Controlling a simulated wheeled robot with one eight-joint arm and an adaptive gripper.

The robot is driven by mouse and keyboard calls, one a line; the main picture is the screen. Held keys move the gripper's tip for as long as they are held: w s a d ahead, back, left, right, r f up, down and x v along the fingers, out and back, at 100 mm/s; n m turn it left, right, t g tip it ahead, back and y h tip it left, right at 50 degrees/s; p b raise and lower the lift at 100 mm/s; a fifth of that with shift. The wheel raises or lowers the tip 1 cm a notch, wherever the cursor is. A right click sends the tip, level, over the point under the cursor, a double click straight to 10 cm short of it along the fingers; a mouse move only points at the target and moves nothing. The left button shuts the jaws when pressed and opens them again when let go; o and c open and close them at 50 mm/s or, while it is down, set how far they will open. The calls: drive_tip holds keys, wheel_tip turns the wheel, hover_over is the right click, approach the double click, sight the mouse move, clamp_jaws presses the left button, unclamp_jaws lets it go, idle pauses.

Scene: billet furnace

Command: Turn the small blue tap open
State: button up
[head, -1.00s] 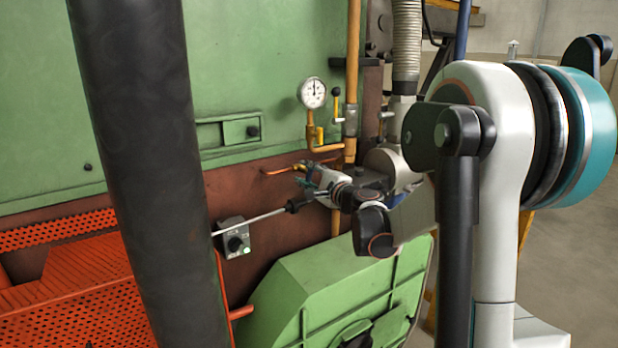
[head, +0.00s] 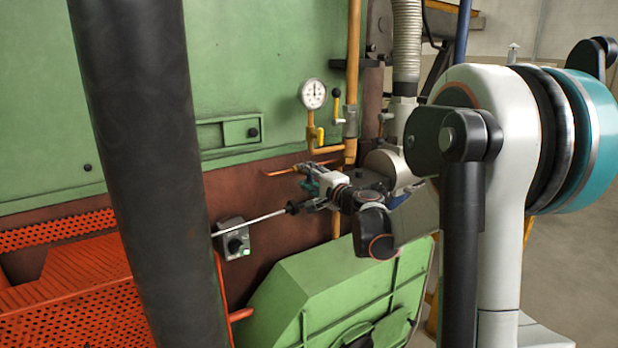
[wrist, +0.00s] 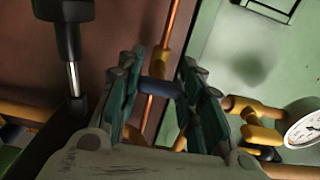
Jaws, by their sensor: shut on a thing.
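My gripper (head: 311,186) is at the pipework in front of the brown furnace wall. In the wrist view my gripper (wrist: 160,95) has its two dark green fingers on either side of a small blue tap handle (wrist: 161,91), which lies crosswise between them. The gripper is shut on this handle. A thin copper pipe (wrist: 170,30) runs behind the handle in the wrist view. In the head view the fingers hide the blue handle, and the copper pipe (head: 278,172) shows to their left.
A round gauge (head: 313,93) and yellow-handled valve (head: 319,136) sit above the gripper; the gauge also shows in the wrist view (wrist: 305,122). A thin rod with a black handle (head: 292,208) lies close below. A grey switch box (head: 235,238) and a green hatch (head: 335,285) are lower down.

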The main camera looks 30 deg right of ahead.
drive_tip(key=o, duration=1.1)
drive_tip(key=s, duration=1.2)
drive_tip(key=shift+d, duration=0.2)
